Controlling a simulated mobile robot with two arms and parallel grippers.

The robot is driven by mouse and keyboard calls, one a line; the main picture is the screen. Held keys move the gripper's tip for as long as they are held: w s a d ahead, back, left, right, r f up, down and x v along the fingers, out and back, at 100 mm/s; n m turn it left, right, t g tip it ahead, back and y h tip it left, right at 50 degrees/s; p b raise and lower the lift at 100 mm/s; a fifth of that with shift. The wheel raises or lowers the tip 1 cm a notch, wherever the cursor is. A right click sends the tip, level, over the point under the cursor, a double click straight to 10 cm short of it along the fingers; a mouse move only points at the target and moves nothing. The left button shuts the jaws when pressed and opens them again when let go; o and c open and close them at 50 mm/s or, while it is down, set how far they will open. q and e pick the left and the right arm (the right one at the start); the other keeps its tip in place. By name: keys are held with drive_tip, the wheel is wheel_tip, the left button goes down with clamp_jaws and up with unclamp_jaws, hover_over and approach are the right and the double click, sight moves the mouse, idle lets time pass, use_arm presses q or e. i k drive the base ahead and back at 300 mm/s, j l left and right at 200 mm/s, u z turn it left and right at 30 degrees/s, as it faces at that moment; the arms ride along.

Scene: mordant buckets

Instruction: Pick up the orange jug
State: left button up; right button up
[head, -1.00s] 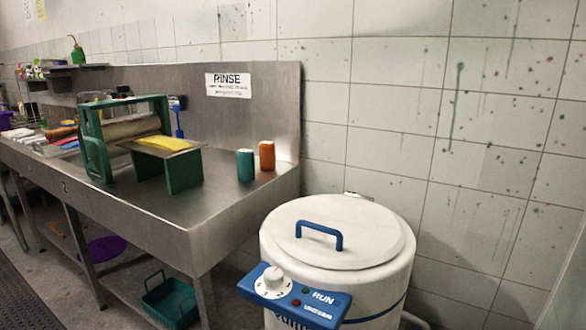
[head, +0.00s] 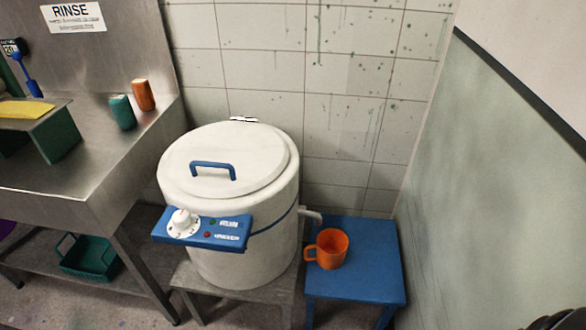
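The orange jug (head: 331,249) stands upright on a low blue stool (head: 372,269), near its left side. Its handle points left. The jug's mouth is open to the top and it stands just below a grey spout (head: 312,216) at the side of the white drum. Neither of my grippers shows in the head view. A small dark shape at the bottom right corner is too cut off to tell.
A white lidded drum (head: 232,260) with a blue control panel stands on a grey stand left of the blue stool. A steel sink bench (head: 105,190) is at the left, with a green basket (head: 88,258) below. A wall closes the right side.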

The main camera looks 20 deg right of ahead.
sight(332, 244)
drive_tip(key=z, duration=1)
